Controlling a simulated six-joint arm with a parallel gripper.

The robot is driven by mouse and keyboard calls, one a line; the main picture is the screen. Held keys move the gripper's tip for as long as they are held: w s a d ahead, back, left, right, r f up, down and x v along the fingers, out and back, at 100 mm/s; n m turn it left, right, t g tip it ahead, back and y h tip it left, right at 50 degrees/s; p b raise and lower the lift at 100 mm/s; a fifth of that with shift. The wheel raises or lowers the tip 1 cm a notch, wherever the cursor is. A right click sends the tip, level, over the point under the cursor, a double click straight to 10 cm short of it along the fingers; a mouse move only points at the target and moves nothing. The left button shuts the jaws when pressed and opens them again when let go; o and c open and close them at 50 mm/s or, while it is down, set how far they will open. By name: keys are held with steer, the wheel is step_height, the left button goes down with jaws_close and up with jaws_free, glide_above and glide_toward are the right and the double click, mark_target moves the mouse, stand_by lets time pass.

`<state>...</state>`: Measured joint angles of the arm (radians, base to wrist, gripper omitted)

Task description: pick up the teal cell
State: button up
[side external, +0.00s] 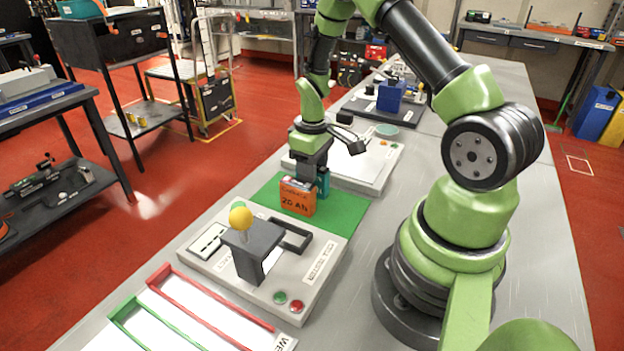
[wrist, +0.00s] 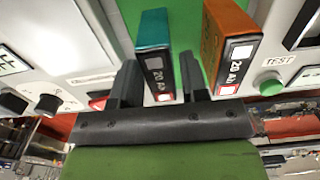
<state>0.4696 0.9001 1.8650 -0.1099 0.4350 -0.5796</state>
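The teal cell (side external: 323,182) stands upright on the green mat (side external: 345,212), partly hidden behind the orange cell and below my gripper (side external: 313,158). In the wrist view the teal cell (wrist: 154,35) lies between the two fingers of my gripper (wrist: 158,62). Green mat shows between the cell and the right finger; the left finger is close to its side, and I cannot tell if they touch. The fingers are apart. The orange cell (side external: 298,199), marked 20 Ah, stands close beside the teal one; in the wrist view it is just right of the right finger.
A grey test station (side external: 262,255) with a yellow-knobbed lever (side external: 241,218) stands in front of the mat. Another panel (side external: 365,165) with knobs and buttons stands behind it. Red and green frames (side external: 185,315) lie at the near end. Bare bench (side external: 365,270) shows at right.

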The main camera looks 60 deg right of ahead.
steer(key=c, duration=0.6)
steer(key=shift+r, duration=2.55)
